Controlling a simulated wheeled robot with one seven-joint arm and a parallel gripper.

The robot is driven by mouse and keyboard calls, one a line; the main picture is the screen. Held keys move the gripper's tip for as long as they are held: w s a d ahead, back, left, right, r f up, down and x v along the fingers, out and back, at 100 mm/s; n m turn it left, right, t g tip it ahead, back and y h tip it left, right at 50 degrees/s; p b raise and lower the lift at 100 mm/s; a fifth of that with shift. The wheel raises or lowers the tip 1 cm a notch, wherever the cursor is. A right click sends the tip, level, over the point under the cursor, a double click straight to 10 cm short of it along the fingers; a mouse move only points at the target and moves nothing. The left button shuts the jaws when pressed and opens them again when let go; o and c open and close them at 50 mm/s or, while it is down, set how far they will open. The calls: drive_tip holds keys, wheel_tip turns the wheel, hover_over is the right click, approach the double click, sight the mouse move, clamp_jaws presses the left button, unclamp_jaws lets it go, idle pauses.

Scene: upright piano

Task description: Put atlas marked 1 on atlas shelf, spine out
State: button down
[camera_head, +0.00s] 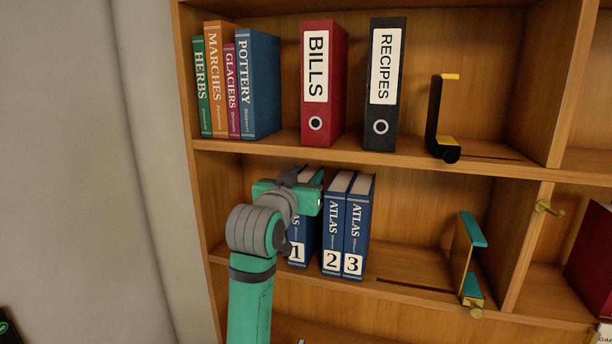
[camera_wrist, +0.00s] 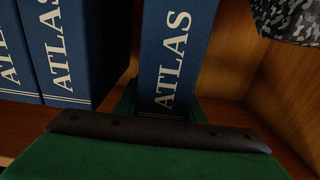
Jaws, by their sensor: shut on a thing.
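The blue atlas marked 1 (camera_head: 297,253) stands upright on the lower shelf (camera_head: 416,278), its labelled spine facing out. My gripper (camera_head: 302,194) covers its upper part in the head view. In the wrist view my gripper (camera_wrist: 160,110) is shut on this atlas (camera_wrist: 178,50), with a green finger on each side of its spine. Atlas 2 (camera_head: 333,225) and atlas 3 (camera_head: 356,228) stand upright together just to its right, spines out, with a narrow gap between atlas 1 and atlas 2. The wrist view shows these two at the left.
A teal-topped brass bookend (camera_head: 466,260) stands farther right on that shelf, with free room between it and atlas 3. Above are several coloured books (camera_head: 259,85), the BILLS binder (camera_head: 322,85), the RECIPES binder (camera_head: 385,85) and a black-yellow bookend (camera_head: 437,120).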

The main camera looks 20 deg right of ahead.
drive_tip(key=shift+f, duration=0.15)
drive_tip(key=c, duration=1.2)
unclamp_jaws()
drive_tip(key=shift+o, duration=0.6)
drive_tip(key=shift+f, duration=0.15)
